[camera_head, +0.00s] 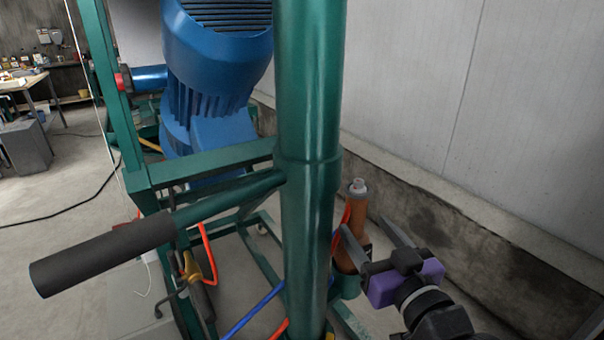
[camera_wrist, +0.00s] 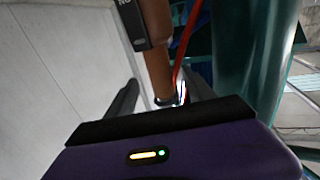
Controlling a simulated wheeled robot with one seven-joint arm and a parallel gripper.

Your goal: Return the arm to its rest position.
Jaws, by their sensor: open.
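My gripper (camera_head: 364,226) is at the lower right in the head view, its purple body on the right and its two grey fingers pointing up and left. The fingers are apart. A brown-orange cylinder (camera_head: 357,204) with a pale tip stands upright by the green post, at the fingers. In the wrist view the cylinder (camera_wrist: 157,68) lies in line with the gap between the fingers (camera_wrist: 162,90). I cannot tell whether the fingers touch it. The wrist view also shows a dark block (camera_wrist: 140,28) on the cylinder.
A thick green post (camera_head: 308,120) stands just left of my gripper. A green frame arm with a black padded handle (camera_head: 105,255) reaches left. A blue motor (camera_head: 215,70) is behind. Red and blue hoses (camera_head: 255,308) hang low. A pale wall with a concrete ledge (camera_head: 480,235) bounds the right.

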